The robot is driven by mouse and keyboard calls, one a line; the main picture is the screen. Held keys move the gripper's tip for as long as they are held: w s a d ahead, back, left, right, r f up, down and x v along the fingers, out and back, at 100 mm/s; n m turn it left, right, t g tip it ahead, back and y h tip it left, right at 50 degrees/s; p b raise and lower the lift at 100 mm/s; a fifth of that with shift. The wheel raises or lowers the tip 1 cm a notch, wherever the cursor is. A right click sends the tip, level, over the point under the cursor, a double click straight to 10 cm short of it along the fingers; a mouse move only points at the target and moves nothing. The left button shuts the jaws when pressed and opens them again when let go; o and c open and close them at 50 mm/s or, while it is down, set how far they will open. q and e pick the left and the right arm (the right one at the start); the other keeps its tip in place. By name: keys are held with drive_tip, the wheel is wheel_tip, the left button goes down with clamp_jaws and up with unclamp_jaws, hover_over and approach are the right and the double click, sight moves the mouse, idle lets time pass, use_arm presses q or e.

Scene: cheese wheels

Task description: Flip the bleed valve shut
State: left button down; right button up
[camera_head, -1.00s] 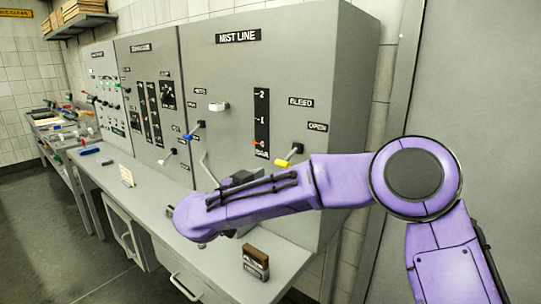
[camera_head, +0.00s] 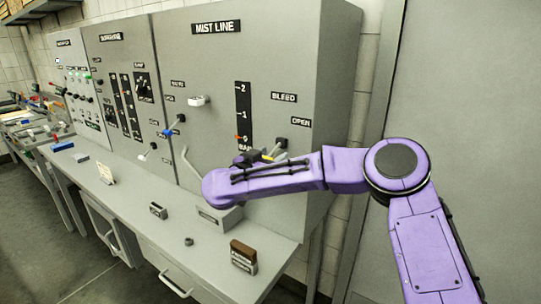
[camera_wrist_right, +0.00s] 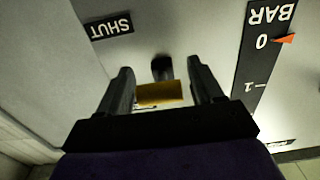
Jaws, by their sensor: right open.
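The bleed valve is a yellow-handled lever (camera_head: 268,157) on the MIST LINE panel (camera_head: 212,70), below the BLEED label (camera_head: 284,97) and left of the OPEN label (camera_head: 300,121). My right forearm partly hides it in the head view. In the right wrist view the yellow handle (camera_wrist_right: 160,94) lies between the two fingers of my right gripper (camera_wrist_right: 160,72), with its dark mount (camera_wrist_right: 162,68) just beyond. The fingers are open on either side; contact cannot be told. A SHUT label (camera_wrist_right: 109,25) shows upside down at upper left. My left gripper is out of view.
A gauge strip (camera_head: 243,108) stands left of the lever, its orange pointer (camera_wrist_right: 285,39) by 0. White (camera_head: 199,101) and blue (camera_head: 170,132) handles are further left. On the counter (camera_head: 130,197) stand a brown-topped block (camera_head: 243,255) and small items.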

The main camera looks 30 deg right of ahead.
clamp_jaws()
drive_tip(key=shift+w+d+f+t+h+b, duration=0.1)
drive_tip(key=shift+f+t+h+b, duration=0.3)
drive_tip(key=shift+f+h+b, duration=0.3)
drive_tip(key=shift+d+r+h, duration=0.15)
drive_tip(key=shift+h, duration=0.35)
unclamp_jaws()
